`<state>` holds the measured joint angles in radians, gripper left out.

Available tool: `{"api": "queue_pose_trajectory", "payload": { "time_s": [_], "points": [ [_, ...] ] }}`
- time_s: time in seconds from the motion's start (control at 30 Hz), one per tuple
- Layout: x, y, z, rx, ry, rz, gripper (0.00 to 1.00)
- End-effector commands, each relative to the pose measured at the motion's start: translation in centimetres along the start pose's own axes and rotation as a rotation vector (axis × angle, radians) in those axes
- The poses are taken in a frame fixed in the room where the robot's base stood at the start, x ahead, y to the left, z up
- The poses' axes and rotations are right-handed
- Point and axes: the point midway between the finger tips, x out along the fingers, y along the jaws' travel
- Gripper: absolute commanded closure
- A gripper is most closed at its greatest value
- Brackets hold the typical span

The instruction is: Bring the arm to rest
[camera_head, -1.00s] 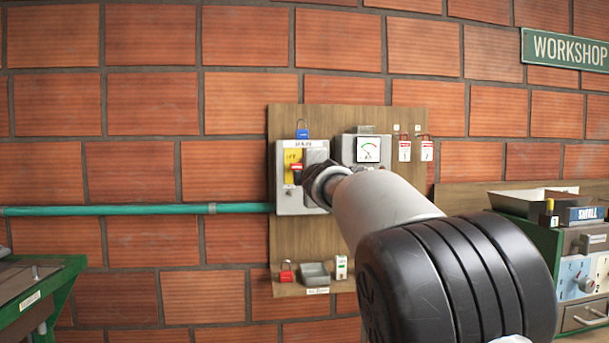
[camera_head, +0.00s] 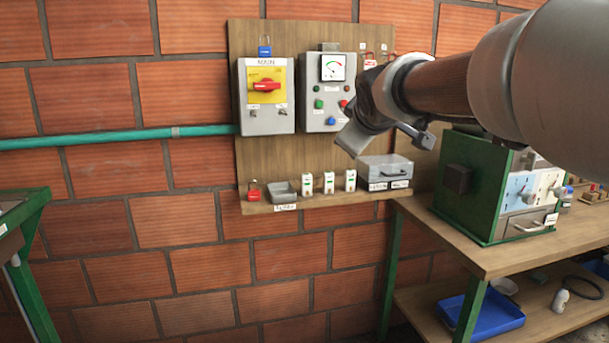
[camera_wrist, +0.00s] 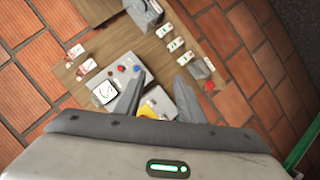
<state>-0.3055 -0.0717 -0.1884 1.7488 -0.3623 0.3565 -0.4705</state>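My gripper shows at the bottom of the wrist view (camera_wrist: 161,80), its two grey fingers apart with nothing between them. The main switch box (camera_head: 254,122) has a yellow plate with a red handle (camera_head: 264,86) lying roughly level. In the wrist view the yellow plate is partly hidden behind my gripper.
A blue padlock (camera_head: 265,47) is above the switch box. A workbench (camera_head: 480,255) with a green cabinet (camera_head: 468,185) stands right. A green-framed table (camera_head: 38,225) is left.

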Motion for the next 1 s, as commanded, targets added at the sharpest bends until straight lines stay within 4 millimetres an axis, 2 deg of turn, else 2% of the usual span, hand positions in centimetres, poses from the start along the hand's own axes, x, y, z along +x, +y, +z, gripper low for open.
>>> {"api": "queue_pose_trajectory", "payload": {
  "time_s": [0.03,0.1,0.2,0.3,0.4,0.63,0.7,0.87,1.0],
  "points": [
    [-2.5,-1.1,3.1,0.096,-0.052,-0.035,0.64],
    [-5.5,-3.5,7.0,0.223,-0.128,-0.086,0.64],
    [-9.6,-7.5,12.0,0.384,-0.235,-0.15,0.64],
    [-13.2,-11.6,16.0,0.517,-0.333,-0.198,0.64],
    [-16.1,-15.3,19.3,0.625,-0.419,-0.232,0.64],
    [-21.6,-23.1,25.3,0.823,-0.598,-0.279,0.64],
    [-23.0,-20.5,23.0,0.823,-0.597,-0.281,0.64],
    [-24.9,-17.4,20.3,0.819,-0.597,-0.282,0.64],
    [-27.0,-13.9,17.2,0.818,-0.595,-0.282,0.64]
  ]
}}
